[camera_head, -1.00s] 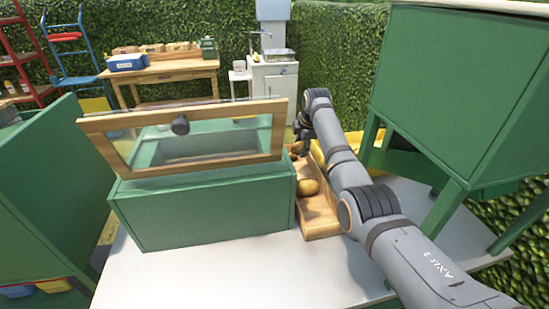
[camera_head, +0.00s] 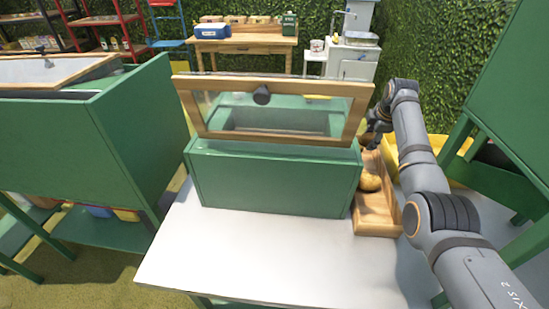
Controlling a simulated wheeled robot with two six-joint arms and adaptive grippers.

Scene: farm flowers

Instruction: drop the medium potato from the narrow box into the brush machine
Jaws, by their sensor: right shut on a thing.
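The brush machine (camera_head: 275,182), seemingly the green box in the middle of the white table, has its wood-framed glass lid (camera_head: 352,110) raised. The narrow box (camera_head: 377,222), a wooden tray, stands along its right side. A brown potato (camera_head: 370,182) lies in it. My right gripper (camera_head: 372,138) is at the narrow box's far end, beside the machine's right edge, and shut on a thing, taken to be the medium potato. The gripper is small and dark here, and what it holds is mostly hidden. My left gripper is not in view.
A larger green cabinet (camera_head: 90,140) with a tilted framed lid stands at the left. Another green unit (camera_head: 512,110) stands at the right. The white table's (camera_head: 270,255) front is clear. A wooden bench (camera_head: 245,42) and a hedge are behind.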

